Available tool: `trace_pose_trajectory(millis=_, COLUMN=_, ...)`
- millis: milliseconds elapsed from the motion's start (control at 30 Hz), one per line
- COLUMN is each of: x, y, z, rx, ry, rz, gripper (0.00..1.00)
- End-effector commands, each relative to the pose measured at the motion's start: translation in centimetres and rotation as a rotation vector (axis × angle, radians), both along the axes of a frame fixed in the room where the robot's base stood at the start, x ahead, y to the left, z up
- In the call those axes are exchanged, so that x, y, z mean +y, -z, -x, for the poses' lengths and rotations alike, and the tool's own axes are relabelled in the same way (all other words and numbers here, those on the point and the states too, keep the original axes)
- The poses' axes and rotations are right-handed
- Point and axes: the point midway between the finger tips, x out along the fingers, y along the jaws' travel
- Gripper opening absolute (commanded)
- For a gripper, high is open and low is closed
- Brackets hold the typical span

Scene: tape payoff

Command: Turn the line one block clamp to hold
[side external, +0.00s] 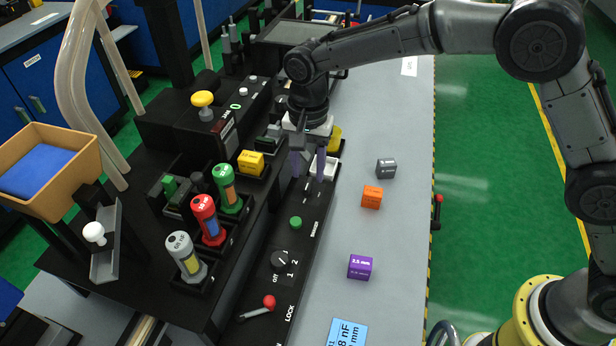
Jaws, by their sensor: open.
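My gripper (308,166) points down over the right part of the black machine, above the front control strip. Its two fingers are apart, and I see nothing held between them. A small white tray or part shows just behind and right of the fingers. I cannot tell for sure which part is the line one block clamp; the gripper and wrist hide some of the fittings there. A yellow block (251,162) sits in a holder left of the gripper. A black rotary knob (281,261), marked off, 1 and 2, is on the strip.
A red-knobbed lever (269,302) by LOCK and a green button (295,222) are on the strip. Grey (386,168), orange (372,197) and purple (360,267) blocks stand on the grey table. The table's right side is mostly clear.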

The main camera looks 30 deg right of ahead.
Motion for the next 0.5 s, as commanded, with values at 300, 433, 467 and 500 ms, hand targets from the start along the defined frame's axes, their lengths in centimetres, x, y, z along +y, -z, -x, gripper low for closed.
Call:
trace_pose_trajectory(millis=300, x=0.0, y=3.0, z=0.0, rx=0.0, ry=0.0, rz=0.0, gripper=0.45)
trace_pose_trajectory(millis=433, x=0.0, y=3.2, z=0.0, rx=0.0, ry=0.0, rz=0.0, gripper=0.45)
trace_pose_trajectory(millis=467, x=0.0, y=3.2, z=0.0, rx=-0.001, ry=0.0, rz=-0.001, gripper=0.45)
trace_pose_trajectory(millis=500, x=0.0, y=3.2, z=0.0, rx=-0.001, ry=0.0, rz=-0.001, gripper=0.45)
